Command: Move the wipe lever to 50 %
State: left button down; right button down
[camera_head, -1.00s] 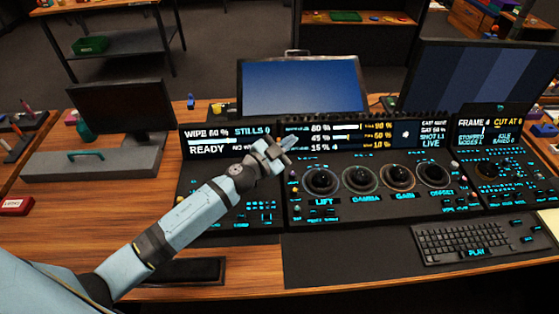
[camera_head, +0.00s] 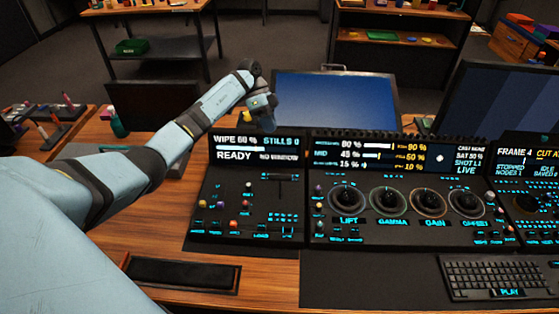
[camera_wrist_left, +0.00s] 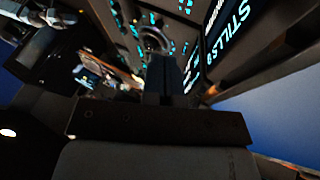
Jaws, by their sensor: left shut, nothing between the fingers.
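The wipe lever (camera_head: 279,178) looks like a dark T-shaped handle on the left part of the console, below the status screen. That screen (camera_head: 256,147) reads "WIPE 60 %", as far as I can make out, with "READY" below it. My left gripper (camera_head: 268,124) is shut and empty, at the top edge of that screen in the head view and apart from the lever. In the left wrist view its dark fingers (camera_wrist_left: 170,76) are together, with lit panel controls beyond them. I cannot pick out the lever there. My right gripper is not in view.
Trackballs (camera_head: 348,201) and knobs lie right of the wipe section. Small coloured knobs (camera_head: 233,224) sit to its left. A blue monitor (camera_head: 335,99) stands behind the console. A keyboard (camera_head: 503,278) lies at the front right. The space above the left panel is clear.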

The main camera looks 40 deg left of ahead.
pick_arm(q)
send_near(280, 187)
jog(key=w+f, duration=0.1)
jog(key=w, duration=0.1)
jog(key=w+d+f, duration=0.1)
jog(key=w+f, duration=0.1)
jog(key=shift+w+d+f+p, duration=0.1)
jog(key=shift+w+f+p, duration=0.2)
jog(key=shift+w, duration=0.05)
jog(key=shift+s+d+p, duration=0.2)
jog(key=shift+s+d, duration=0.05)
jog(key=shift+s, duration=0.3)
jog(key=shift+s+d+p, duration=0.2)
jog(key=shift+s+d, duration=0.1)
jog(key=shift+s, duration=0.25)
jog(key=shift+s+d, duration=0.25)
jog(key=shift+s, duration=0.25)
